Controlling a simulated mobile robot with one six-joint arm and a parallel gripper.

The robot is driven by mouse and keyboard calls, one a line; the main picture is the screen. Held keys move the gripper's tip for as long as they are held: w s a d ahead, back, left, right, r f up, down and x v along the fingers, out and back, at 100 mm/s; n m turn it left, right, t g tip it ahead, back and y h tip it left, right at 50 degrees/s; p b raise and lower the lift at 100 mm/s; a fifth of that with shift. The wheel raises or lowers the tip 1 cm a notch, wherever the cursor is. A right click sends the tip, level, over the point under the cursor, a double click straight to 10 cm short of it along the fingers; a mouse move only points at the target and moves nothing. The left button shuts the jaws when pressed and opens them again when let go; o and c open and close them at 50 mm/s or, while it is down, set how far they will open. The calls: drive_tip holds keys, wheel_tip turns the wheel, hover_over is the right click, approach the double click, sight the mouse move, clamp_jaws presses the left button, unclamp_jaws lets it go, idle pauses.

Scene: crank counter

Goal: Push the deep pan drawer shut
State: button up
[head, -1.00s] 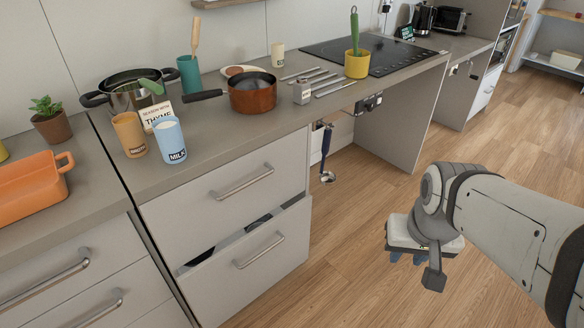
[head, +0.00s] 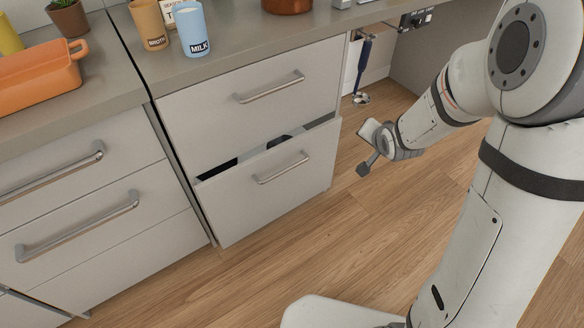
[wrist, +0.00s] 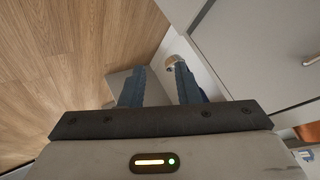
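The deep pan drawer (head: 283,180) is the lower grey drawer of the middle cabinet. It stands partly open, with dark pans (head: 280,141) showing in the gap above its front. Its bar handle (head: 283,168) faces me.
The upper drawer (head: 250,95) is shut. The counter above carries a milk cup (head: 192,30), a broth cup (head: 149,24) and an orange dish (head: 40,75). A blue-handled tool (head: 364,60) hangs under the counter at right. Wooden floor (head: 290,255) before the drawer is clear.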

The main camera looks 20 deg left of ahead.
drive_tip(key=w+a+f+m+t+y+b, duration=0.1)
drive_tip(key=w+a+f+y+b, duration=0.25)
drive_tip(key=a+f, duration=0.7)
drive_tip(key=m+y+b, duration=0.3)
drive_tip(key=y+b, duration=0.3)
approach(290, 167)
drive_tip(key=f+x, duration=0.1)
drive_tip(key=x, duration=0.3)
drive_tip(key=shift+b+x, duration=0.6)
drive_tip(key=shift+x, duration=2.45)
drive_tip(key=shift+r, duration=0.15)
drive_tip(key=shift+d, duration=0.1)
clamp_jaws()
